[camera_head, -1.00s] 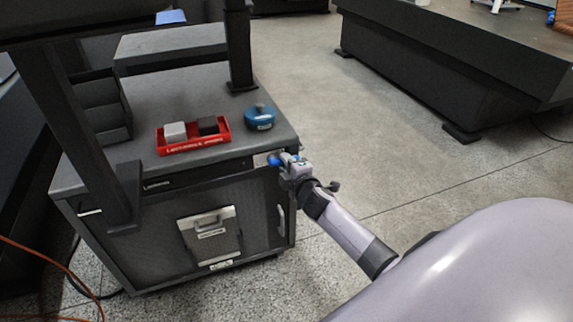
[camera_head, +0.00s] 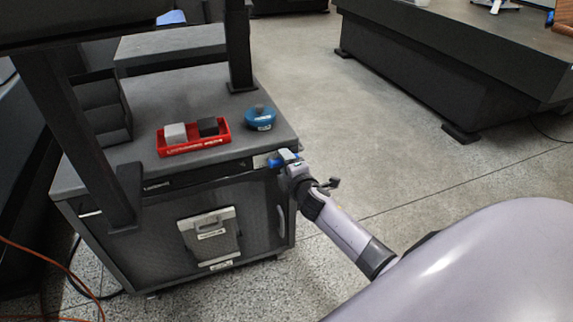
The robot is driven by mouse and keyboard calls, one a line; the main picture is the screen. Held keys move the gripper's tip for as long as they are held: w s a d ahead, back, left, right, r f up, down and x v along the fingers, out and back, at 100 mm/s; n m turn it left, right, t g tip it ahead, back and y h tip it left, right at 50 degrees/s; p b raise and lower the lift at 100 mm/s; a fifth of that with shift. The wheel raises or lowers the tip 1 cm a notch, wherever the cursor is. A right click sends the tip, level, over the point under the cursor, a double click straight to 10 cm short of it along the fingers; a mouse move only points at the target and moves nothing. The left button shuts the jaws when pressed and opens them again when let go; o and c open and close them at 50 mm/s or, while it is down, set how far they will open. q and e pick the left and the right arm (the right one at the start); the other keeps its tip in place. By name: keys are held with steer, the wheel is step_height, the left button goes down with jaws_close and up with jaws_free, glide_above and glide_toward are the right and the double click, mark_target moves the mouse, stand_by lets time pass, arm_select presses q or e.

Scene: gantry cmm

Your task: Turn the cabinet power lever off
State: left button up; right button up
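The dark cabinet (camera_head: 160,215) stands at the left, with a grey top and a mesh front door. My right gripper (camera_head: 279,160) is at the upper right corner of its front, just below the top edge. Blue parts show at the gripper's tip. They look like fingertips, and I cannot tell whether they touch the cabinet. A small pale plate (camera_head: 261,161) shows on the cabinet front just left of the gripper. The power lever is not clearly seen; the gripper may hide it. The gap between the fingers is too small to judge. My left gripper is not in view.
On the cabinet top are a red tray (camera_head: 192,148) with a light and a dark block, a round blue object (camera_head: 260,118) and a black organizer (camera_head: 104,108). A door handle (camera_head: 281,220) is below my gripper. Open floor (camera_head: 370,150) lies to the right.

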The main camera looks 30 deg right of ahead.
arm_select(q)
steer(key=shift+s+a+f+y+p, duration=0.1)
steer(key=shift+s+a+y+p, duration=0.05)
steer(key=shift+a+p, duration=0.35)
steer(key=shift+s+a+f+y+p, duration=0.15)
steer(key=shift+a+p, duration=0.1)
steer(key=shift+p, duration=0.35)
arm_select(e)
steer(key=v, duration=0.7)
steer(key=shift+s, duration=0.1)
